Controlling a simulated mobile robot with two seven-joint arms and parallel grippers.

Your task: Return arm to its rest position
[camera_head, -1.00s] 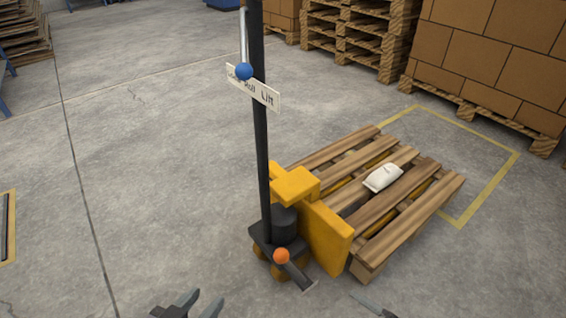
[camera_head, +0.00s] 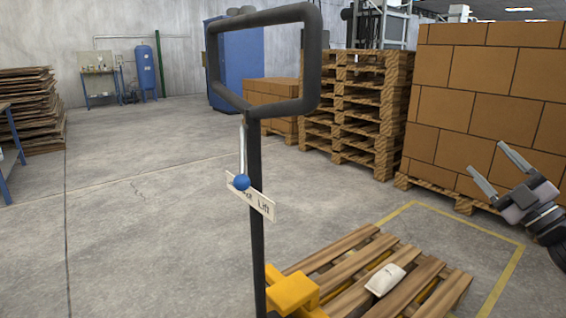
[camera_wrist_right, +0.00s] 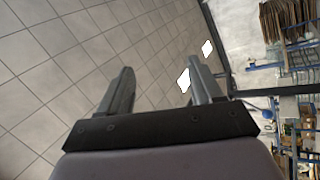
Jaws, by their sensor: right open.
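My right gripper (camera_head: 488,181) is raised at the right side of the head view, with its two fingers spread and nothing between them. Its open fingers also show in the right wrist view (camera_wrist_right: 158,88), pointing towards a tiled surface. My left gripper is not in the head view. A pallet jack with a black handle (camera_head: 256,165) and a yellow body (camera_head: 292,290) stands in the middle, apart from my right gripper. Its lever ends in a blue knob (camera_head: 241,182). A wooden pallet (camera_head: 345,262) lies on its fork side, with a white object (camera_head: 385,280) on top.
Stacked brown boxes (camera_head: 490,100) stand on a pallet behind my right gripper. A pile of empty pallets (camera_head: 357,110) and a blue cabinet (camera_head: 236,60) stand farther back. Yellow floor tape (camera_head: 505,275) borders the loaded pallet. The grey floor (camera_head: 140,230) at left is clear.

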